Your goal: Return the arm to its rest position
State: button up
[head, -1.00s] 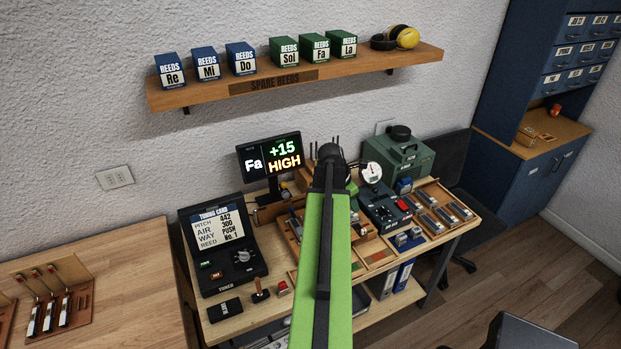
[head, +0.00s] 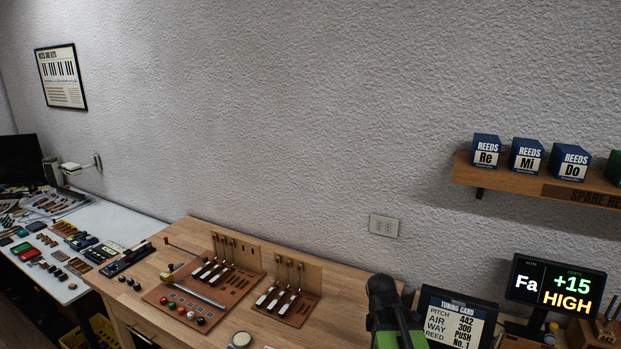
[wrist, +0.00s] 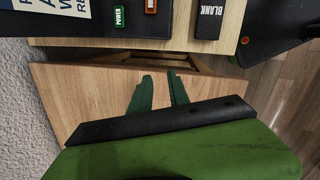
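My arm (head: 392,318), green with a black joint, rises at the bottom of the head view, in front of the wall and left of the tuning card case. My gripper shows in the wrist view as two dark green fingers (wrist: 160,75). The fingers stand apart with nothing between them, so it is open and empty. The gripper's fingers cannot be made out in the head view.
The tuning card case (head: 452,318) and the Fa +15 HIGH display (head: 553,287) stand at right. A wooden bench (head: 190,235) holds boards with several levers. A white table (head: 125,222) with many small parts is at far left. A shelf (head: 520,178) carries reed boxes.

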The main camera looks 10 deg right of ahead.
jog(key=s+a+f+m+g+y, duration=0.1)
jog(key=s+a+m, duration=0.3)
jog(key=a+m, duration=0.6)
jog(key=m+y, duration=0.1)
jog(key=m, duration=0.3)
jog(key=shift+s+a+f, duration=0.15)
jog(key=shift+a+f, duration=0.05)
jog(key=shift+a, duration=0.2)
jog(key=shift+d, duration=0.1)
